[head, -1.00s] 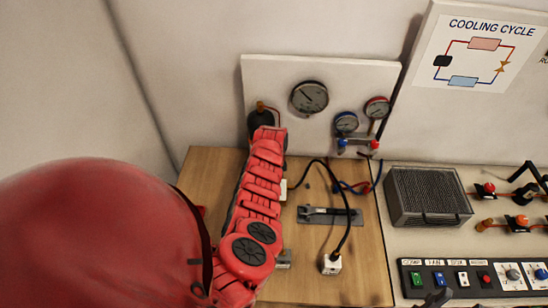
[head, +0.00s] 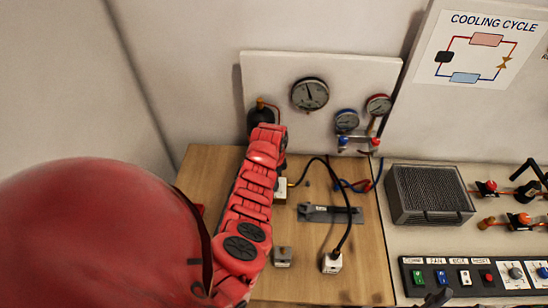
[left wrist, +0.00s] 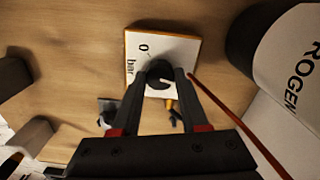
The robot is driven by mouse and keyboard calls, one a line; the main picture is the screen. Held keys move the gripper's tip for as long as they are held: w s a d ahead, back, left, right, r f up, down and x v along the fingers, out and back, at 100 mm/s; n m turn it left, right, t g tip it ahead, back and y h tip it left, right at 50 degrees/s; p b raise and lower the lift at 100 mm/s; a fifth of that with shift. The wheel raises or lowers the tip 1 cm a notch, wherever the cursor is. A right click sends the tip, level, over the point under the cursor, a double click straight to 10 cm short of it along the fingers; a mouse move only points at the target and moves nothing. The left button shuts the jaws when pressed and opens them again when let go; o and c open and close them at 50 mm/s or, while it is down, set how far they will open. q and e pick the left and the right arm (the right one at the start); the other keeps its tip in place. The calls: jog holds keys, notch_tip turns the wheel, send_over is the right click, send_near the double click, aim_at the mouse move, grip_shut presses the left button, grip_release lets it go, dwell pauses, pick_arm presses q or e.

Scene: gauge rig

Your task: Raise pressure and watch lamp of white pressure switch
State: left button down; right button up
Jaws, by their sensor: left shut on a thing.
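My left gripper (left wrist: 166,80) is shut on a black knob (left wrist: 158,70) over a white plate (left wrist: 138,45) marked "0" and "bar", in the left wrist view. In the head view, my red arm hides this gripper and the knob. The large round gauge (head: 310,95) on the white back panel has its needle pointing roughly straight up. A white box (head: 281,190), probably the pressure switch, stands beside my arm, partly covered, with a black cable. I cannot make out a lit lamp on it.
A dark cylinder (head: 260,121) stands behind my arm; its label (left wrist: 305,70) ends in "ROGEN". Blue and red gauges (head: 347,121) are on the panel. A white socket box (head: 331,263), grey bracket (head: 330,214) and finned unit (head: 428,194) are to the right.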

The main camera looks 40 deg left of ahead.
pick_arm(q)
jog(key=shift+c, duration=2.1)
grip_release()
jog(key=shift+r, duration=0.1)
notch_tip(320, 180, up, 5)
jog(key=b, duration=0.3)
jog(key=shift+r, duration=0.15)
notch_tip(320, 180, up, 12)
jog(key=p, duration=0.3)
jog(key=shift+p, duration=0.3)
